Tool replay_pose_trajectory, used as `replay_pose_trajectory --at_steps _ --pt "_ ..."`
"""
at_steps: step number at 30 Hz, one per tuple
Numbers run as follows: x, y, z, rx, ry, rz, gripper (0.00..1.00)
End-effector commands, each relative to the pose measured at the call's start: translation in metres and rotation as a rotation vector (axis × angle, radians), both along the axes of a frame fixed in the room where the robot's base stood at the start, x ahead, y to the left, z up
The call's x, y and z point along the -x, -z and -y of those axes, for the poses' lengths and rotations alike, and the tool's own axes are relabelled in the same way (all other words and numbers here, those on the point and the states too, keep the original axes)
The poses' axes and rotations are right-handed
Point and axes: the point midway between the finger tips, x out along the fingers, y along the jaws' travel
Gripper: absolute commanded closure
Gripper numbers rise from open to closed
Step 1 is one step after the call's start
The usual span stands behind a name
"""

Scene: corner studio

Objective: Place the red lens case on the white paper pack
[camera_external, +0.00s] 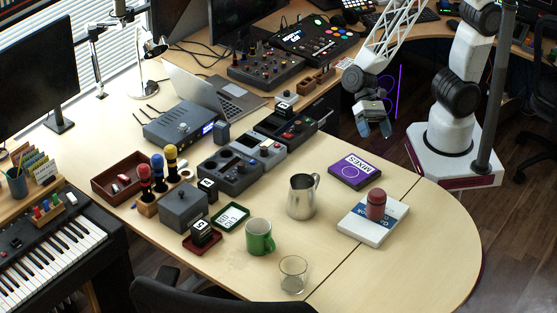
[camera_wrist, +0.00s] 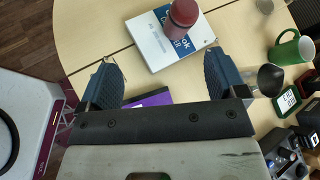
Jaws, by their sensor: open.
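The red lens case (camera_external: 376,204) is a small rounded dark-red cylinder standing upright on the white paper pack (camera_external: 362,226), toward its upper right part. In the wrist view the lens case (camera_wrist: 182,17) rests on the pack (camera_wrist: 160,55) near its far edge, beyond my fingertips. My gripper (camera_external: 374,124) hangs above the back of the desk, well apart from both. In the wrist view my gripper (camera_wrist: 162,75) shows its two blue fingers spread wide, with nothing held between them.
A purple box (camera_external: 354,171) lies behind the pack, partly hidden by my gripper in the wrist view. A steel pitcher (camera_external: 301,196), a green mug (camera_external: 259,237) and a clear glass (camera_external: 293,274) stand to the left. The desk right of the pack is clear.

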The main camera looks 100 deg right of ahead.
Motion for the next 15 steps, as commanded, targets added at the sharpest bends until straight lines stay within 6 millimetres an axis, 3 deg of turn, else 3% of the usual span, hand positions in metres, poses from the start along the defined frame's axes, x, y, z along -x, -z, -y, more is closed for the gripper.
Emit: replay_pose_trajectory --at_steps 3,15 --pt "0.010 -0.027 0.029 0.072 -0.105 0.132 0.10" --pt "0.049 -0.095 0.139 0.413 -0.456 0.536 0.10"
